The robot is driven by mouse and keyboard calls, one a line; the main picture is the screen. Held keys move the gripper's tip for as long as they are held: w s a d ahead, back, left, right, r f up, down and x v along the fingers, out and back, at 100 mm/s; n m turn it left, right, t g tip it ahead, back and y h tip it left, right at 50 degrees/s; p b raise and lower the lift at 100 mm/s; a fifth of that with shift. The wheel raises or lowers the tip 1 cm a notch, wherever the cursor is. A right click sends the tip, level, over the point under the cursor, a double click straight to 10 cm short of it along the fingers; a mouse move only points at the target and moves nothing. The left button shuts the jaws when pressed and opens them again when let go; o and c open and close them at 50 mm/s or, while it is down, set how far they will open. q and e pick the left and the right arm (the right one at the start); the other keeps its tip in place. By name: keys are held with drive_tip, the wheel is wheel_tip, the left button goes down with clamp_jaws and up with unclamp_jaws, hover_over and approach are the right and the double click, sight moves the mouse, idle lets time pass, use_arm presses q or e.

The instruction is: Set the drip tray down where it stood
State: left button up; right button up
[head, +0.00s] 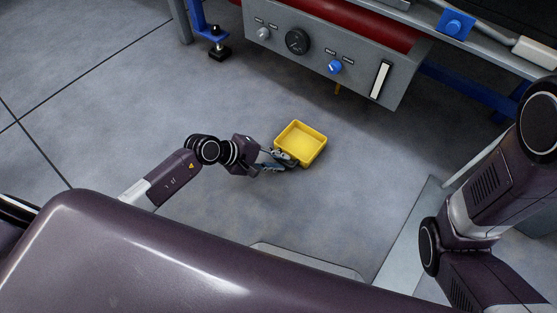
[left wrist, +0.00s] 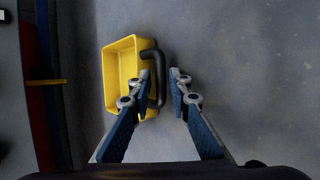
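The yellow drip tray (head: 301,140) is an empty, open box, below and in front of the machine's control panel. It looks level and low over or on the grey floor; I cannot tell whether it touches. In the left wrist view the tray (left wrist: 117,72) shows its black handle (left wrist: 160,62) on the side toward my gripper. My left gripper (head: 281,159) is at that handle side. Its fingers stand apart with the handle between them, and a gap shows beside the right-hand finger. My right arm shows at the right edge; its gripper is out of view.
The grey control panel (head: 318,50) with knobs and a gauge hangs above the floor behind the tray. A small yellow-brown spout (head: 338,90) sticks out under it. A blue frame foot (head: 219,52) stands at upper left. The floor (head: 110,105) to the left is clear.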

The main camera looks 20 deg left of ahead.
use_arm(q)
drive_tip(key=shift+o, duration=0.7)
drive_tip(key=shift+r, duration=0.2)
drive_tip(key=p+v, duration=0.7)
drive_tip(key=v, duration=0.5)
drive_tip(key=shift+p, duration=0.3)
